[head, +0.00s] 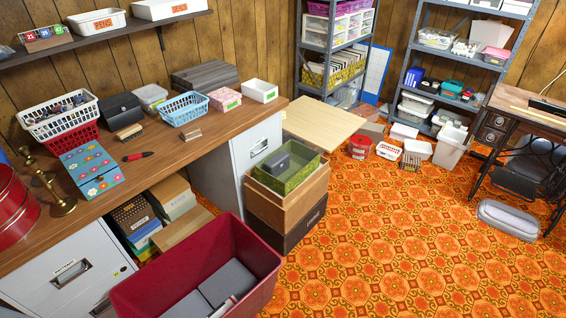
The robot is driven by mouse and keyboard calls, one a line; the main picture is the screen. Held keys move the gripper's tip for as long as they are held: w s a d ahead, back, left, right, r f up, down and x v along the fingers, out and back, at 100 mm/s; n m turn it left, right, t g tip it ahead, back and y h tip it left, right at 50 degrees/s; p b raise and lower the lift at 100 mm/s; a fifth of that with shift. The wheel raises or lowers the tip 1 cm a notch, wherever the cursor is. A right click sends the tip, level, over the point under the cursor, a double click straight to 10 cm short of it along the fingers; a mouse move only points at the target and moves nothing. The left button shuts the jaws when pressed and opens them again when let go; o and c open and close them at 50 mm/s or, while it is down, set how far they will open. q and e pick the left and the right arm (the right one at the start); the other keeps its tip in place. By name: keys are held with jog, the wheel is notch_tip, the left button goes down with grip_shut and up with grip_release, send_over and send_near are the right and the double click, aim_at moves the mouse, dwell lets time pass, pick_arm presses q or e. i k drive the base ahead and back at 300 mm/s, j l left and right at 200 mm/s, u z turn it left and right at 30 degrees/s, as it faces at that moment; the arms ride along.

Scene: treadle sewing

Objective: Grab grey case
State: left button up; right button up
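A grey case (508,220), long with rounded ends, lies flat on the orange patterned carpet at the right. It is in front of the treadle sewing table (535,108), near its dark iron legs. Its upper face is lighter than its darker side. Nothing lies on top of it. A smaller dark grey box (274,164) sits inside the green patterned box at the middle. Neither of my grippers shows in the head view.
Carpet (400,240) is clear left of and in front of the case. A red bin (225,245) holding grey boxes stands at the front. The green box (292,180) sits on stacked wooden boxes (290,212). Buckets and baskets (388,151) stand by the shelves. A wooden desk (160,160) runs along the left.

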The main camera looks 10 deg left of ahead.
aim_at(281, 163)
jog(key=i+l+u, duration=0.1)
jog(key=i+l, duration=0.35)
jog(key=i+l+u, duration=0.1)
jog(key=i+l, duration=0.35)
jog(key=l, duration=0.15)
jog(key=i+l+u, duration=0.15)
jog(key=i+l, duration=0.25)
jog(key=l, duration=0.2)
jog(key=i+l+u, duration=0.1)
jog(key=i+l, duration=0.15)
jog(key=i, duration=0.3)
jog(key=i+l+u, duration=0.1)
jog(key=i+l, duration=0.2)
jog(key=i, duration=0.2)
jog(key=i+j, duration=0.15)
jog(key=i, duration=0.15)
jog(key=i+j, duration=0.2)
jog(key=i+u, duration=0.05)
jog(key=i, duration=0.05)
